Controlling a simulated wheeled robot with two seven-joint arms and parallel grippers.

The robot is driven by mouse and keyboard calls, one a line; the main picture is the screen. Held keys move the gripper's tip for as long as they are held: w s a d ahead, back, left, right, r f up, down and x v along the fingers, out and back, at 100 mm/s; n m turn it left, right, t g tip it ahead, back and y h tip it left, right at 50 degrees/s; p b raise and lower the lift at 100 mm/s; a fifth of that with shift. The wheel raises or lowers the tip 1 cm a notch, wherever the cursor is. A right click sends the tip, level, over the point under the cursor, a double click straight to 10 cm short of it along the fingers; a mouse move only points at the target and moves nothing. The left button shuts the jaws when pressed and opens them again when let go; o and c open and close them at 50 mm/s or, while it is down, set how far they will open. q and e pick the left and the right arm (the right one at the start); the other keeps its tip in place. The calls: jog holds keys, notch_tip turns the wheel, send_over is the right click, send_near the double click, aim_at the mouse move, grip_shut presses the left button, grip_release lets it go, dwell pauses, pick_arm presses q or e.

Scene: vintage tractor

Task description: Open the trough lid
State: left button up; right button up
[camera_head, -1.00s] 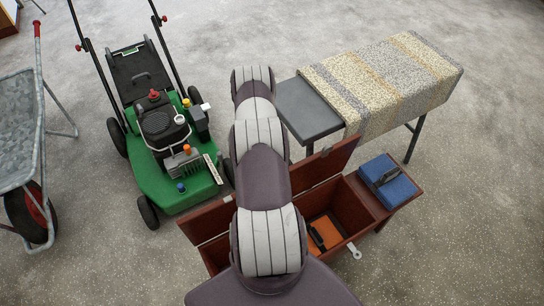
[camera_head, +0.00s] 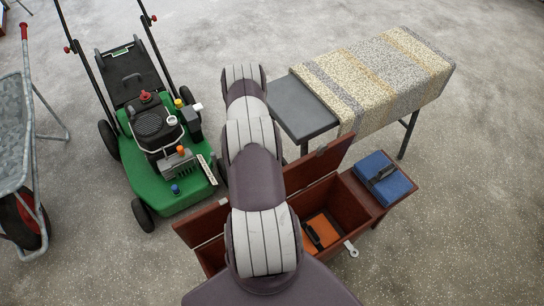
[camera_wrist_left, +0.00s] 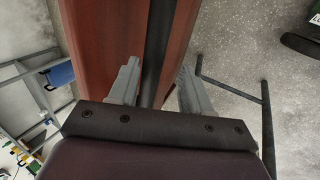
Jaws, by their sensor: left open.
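A red-brown wooden trough (camera_head: 346,206) stands at the lower centre of the head view, with its inside partly showing. A raised wooden panel, which looks like its lid (camera_head: 326,165), stands tilted up along its far side. My arm covers the middle of the trough and lid, and hides my left gripper in the head view. In the left wrist view my left gripper (camera_wrist_left: 159,90) is open, with red-brown wood (camera_wrist_left: 135,45) and a dark strip showing between and beyond its fingers. I cannot tell whether the fingers touch the wood. My right gripper is not in view.
An orange block (camera_head: 321,231) lies inside the trough, and a blue block (camera_head: 383,178) sits on its right end. A green mower (camera_head: 180,190) stands to the left, a wheelbarrow (camera_head: 12,130) further left. A cloth-covered table (camera_head: 385,75) is behind. Floor at right is clear.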

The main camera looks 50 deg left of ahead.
pick_arm(q)
jog(key=w+d+r+b, duration=0.1)
jog(key=w+d+r, duration=0.5)
jog(key=d+r, duration=0.4)
jog(key=shift+r, duration=0.35)
